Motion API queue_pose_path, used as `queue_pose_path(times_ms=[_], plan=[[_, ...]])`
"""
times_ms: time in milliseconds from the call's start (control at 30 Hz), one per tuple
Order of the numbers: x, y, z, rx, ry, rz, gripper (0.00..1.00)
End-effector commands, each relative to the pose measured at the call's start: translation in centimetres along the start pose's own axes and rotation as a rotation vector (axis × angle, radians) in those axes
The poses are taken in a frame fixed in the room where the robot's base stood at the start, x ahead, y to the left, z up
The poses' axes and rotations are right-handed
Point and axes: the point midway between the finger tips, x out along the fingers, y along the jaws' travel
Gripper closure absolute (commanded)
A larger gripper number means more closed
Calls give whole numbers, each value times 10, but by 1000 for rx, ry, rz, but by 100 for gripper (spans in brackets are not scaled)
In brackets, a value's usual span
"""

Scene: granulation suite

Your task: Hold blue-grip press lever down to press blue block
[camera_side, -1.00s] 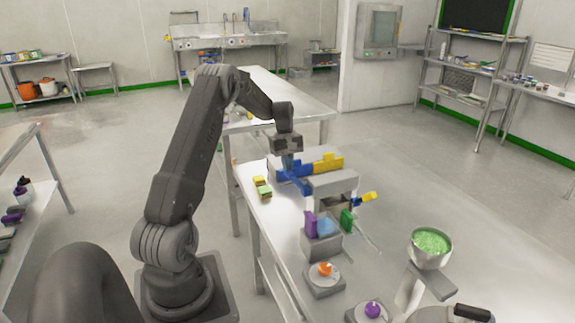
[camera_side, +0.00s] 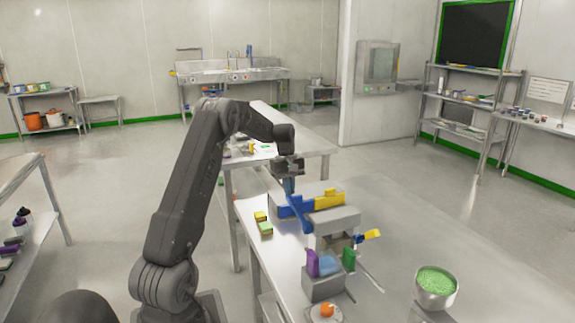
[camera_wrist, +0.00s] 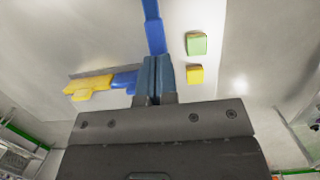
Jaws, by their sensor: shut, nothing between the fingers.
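My gripper (camera_side: 289,188) points down just above the blue lever (camera_side: 298,208) at the back left of the grey press (camera_side: 335,220). Its blue-grey fingers (camera_wrist: 155,78) are shut with nothing between them. In the wrist view the blue bar of the lever (camera_wrist: 154,32) runs up from behind the fingertips; I cannot tell whether they touch it. A second blue piece (camera_wrist: 124,80) lies left of the fingers, beside a yellow piece (camera_wrist: 88,86).
A yellow block (camera_side: 260,216) and a green block (camera_side: 265,228) lie on the table left of the press. A yellow-tipped handle (camera_side: 370,236) sticks out at the press's right. A bowl of green granules (camera_side: 436,282) and an orange object (camera_side: 327,310) stand nearer the camera.

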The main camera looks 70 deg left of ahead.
Motion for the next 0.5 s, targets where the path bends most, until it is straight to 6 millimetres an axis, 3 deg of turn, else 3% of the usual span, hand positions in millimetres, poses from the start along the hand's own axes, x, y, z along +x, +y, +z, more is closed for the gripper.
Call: queue_pose_path(times_ms=[100,300,500], plan=[[-31,0,0,-2,6,4,100],[-70,0,3,-2,6,4,100],[-91,0,4,-2,5,3,100]])
